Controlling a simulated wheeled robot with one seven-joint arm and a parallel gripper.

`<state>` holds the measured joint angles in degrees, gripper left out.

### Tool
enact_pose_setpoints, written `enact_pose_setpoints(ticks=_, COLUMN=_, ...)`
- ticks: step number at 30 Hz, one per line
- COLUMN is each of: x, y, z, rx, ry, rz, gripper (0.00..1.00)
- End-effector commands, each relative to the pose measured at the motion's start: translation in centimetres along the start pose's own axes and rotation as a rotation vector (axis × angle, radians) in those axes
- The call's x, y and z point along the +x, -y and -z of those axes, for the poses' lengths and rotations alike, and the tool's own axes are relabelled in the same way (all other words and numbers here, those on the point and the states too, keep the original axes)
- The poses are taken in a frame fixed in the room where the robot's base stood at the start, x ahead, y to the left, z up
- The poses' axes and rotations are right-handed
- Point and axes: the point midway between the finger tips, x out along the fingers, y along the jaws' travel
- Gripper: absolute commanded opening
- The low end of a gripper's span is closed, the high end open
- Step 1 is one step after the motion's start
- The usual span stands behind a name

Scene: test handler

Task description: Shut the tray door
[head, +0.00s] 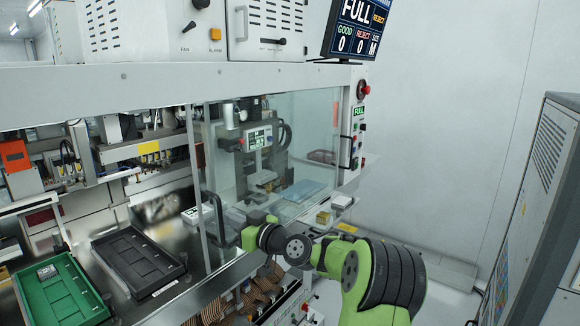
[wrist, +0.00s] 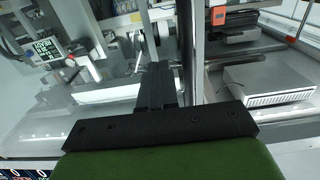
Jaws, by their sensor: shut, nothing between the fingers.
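The tray door is a clear panel (head: 228,150) in a pale upright frame on the front of the machine. A black bracket-shaped handle (head: 210,205) shows at the frame's left edge in the head view. The open bay with the trays lies to the left of this frame. My green arm reaches in from the right and ends by the handle. In the wrist view my gripper (wrist: 157,70) is shut and empty, its black fingers just left of an upright metal post (wrist: 187,45). I cannot tell whether the fingers touch the post or handle.
A green tray (head: 88,292) and a black tray (head: 150,262) sit in the bay at left. A blue tray (head: 303,190) lies behind the glass. A control strip (head: 354,130) stands right of the glass. A grey cabinet (head: 545,190) stands far right, with clear floor between.

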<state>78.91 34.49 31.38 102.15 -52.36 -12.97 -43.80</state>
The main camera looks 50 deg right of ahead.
Motion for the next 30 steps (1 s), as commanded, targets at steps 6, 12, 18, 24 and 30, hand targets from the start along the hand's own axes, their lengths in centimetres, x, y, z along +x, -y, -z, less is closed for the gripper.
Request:
enact_pose_setpoints(ticks=6, x=0.6, y=0.0, z=0.0, rx=0.000, ry=0.001, rz=-0.001, gripper=0.00)
enact_pose_setpoints(ticks=12, x=0.6, y=0.2, z=-0.1, rx=0.000, ry=0.001, rz=0.000, gripper=0.00)
enact_pose_setpoints(ticks=18, x=0.6, y=2.6, z=-0.3, rx=-0.002, ry=0.002, rz=0.003, gripper=0.00)
enact_pose_setpoints(ticks=24, x=0.6, y=5.0, z=-0.3, rx=-0.001, ry=0.002, rz=0.004, gripper=0.00)
enact_pose_setpoints(ticks=30, x=0.6, y=7.5, z=-0.3, rx=-0.001, ry=0.003, rz=0.005, gripper=0.00)
